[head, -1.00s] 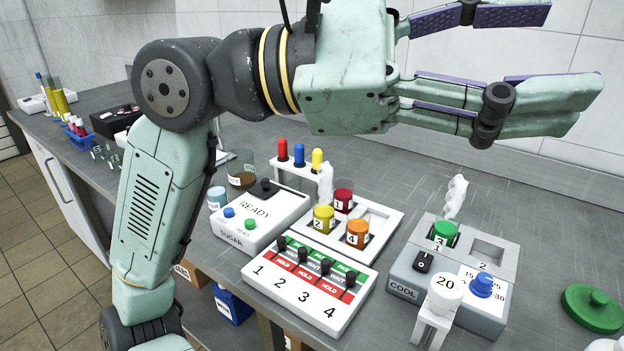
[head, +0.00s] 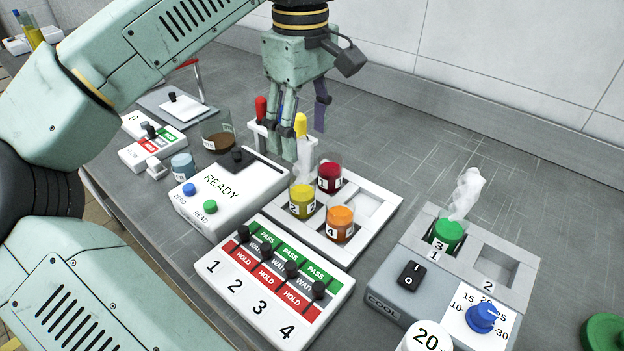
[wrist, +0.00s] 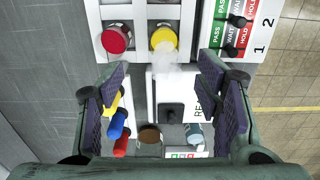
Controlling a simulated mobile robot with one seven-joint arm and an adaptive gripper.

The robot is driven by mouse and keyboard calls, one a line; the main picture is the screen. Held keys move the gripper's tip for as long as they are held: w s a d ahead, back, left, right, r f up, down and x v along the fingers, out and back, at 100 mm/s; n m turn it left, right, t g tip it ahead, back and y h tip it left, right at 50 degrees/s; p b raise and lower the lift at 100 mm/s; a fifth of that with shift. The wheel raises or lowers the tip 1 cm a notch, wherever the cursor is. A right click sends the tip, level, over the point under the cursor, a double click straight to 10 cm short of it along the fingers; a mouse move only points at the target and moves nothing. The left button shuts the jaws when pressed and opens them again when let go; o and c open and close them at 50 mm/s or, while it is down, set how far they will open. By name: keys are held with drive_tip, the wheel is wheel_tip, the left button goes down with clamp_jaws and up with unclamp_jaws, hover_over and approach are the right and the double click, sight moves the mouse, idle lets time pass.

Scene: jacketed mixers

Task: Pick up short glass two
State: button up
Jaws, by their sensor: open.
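Short glass two (head: 302,202) holds yellow liquid, is labelled 2, and stands upright in the white holder (head: 386,206), with a pale wisp rising from it. It also shows in the wrist view (wrist: 163,40), top centre, partly veiled by the wisp. My gripper (head: 302,125) points down, open and empty, above and behind the glass in the head view. In the wrist view the gripper (wrist: 163,72) has its fingers spread wide, with the glass beyond and between their tips, not touching them.
A red glass (head: 329,174) and an orange glass (head: 340,224) share the holder. A rack of coloured droppers (head: 261,108) stands close to my fingers. The READY box (head: 235,190) and the HOLD/PASS panel (head: 285,285) lie nearby. A green glass (head: 448,235) sits in the cooler.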

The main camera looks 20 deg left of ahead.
hover_over(302, 184)
drive_tip(key=s, duration=0.2)
wheel_tip(302, 184, down, 4)
drive_tip(key=f, duration=0.1)
drive_tip(key=shift+w+d+f+p, duration=0.15)
drive_tip(key=shift+f+p, duration=0.45)
drive_tip(key=shift+f, duration=0.8)
drive_tip(key=shift+d+f+p, duration=0.15)
drive_tip(key=shift+f+p, duration=0.45)
drive_tip(key=shift+f, duration=0.75)
drive_tip(key=shift+c, duration=0.5)
drive_tip(key=c, duration=1.2)
